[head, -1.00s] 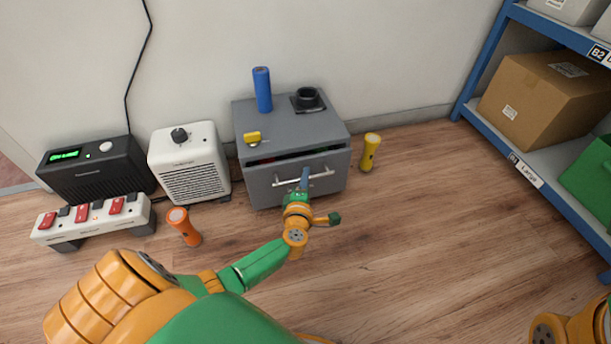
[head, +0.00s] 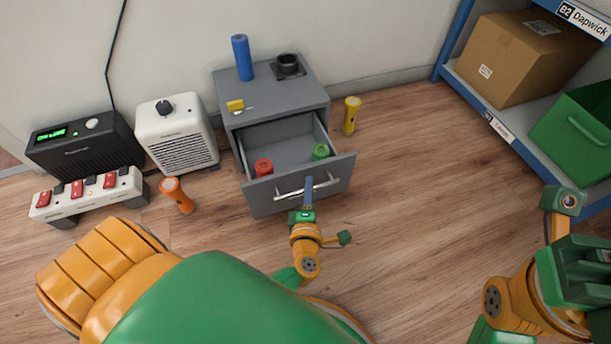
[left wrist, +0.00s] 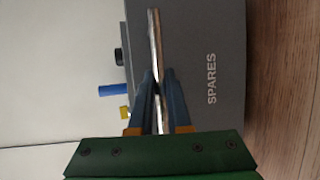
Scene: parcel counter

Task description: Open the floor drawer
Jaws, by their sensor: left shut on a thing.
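The grey floor drawer (head: 263,197) stands pulled out of its grey cabinet (head: 290,95), with its inside showing. A red cylinder (head: 263,168) and a green cylinder (head: 320,152) are in it, near its front. My left gripper (head: 308,186) is shut on the silver bar handle (head: 290,192) of the drawer front. The left wrist view shows both fingers (left wrist: 158,90) on the handle, beside the word SPARES on the grey front. My right gripper (head: 590,265) is partly in view at the lower right; its fingertips do not show clearly.
A blue cylinder (head: 242,58), a black cup-like holder (head: 287,66) and a small yellow item (head: 235,105) are on the cabinet top. A white heater (head: 178,135) is left; shelving (head: 480,110) is right.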

